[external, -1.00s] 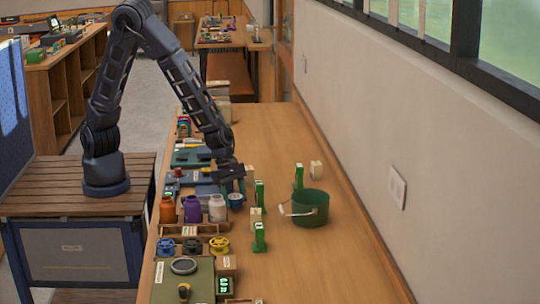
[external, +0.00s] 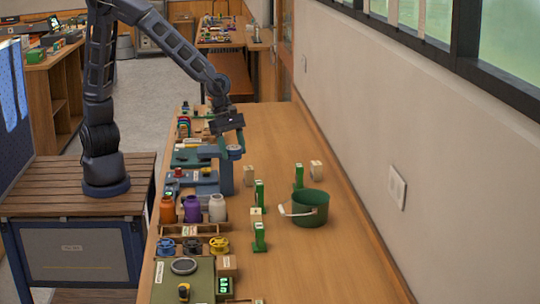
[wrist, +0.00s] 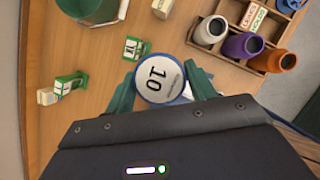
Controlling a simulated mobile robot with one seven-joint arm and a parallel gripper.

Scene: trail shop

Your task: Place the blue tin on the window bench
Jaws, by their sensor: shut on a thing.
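The blue tin (external: 235,152) is between the fingers of my gripper (external: 229,150), which is shut on it. The tin is held above the long wooden bench (external: 290,260) that runs along the wall under the windows. In the wrist view, the tin's round pale lid (wrist: 160,80) with a blue rim and the number 10 faces the camera. The green fingers of my gripper (wrist: 160,88) lie on both sides of it.
A green bucket (external: 310,210) and several small green and cream labelled blocks stand near the bench's middle. Orange, purple and white jars (external: 191,208) sit in a wooden rack at left. Bare wood lies right of the bucket and farther back.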

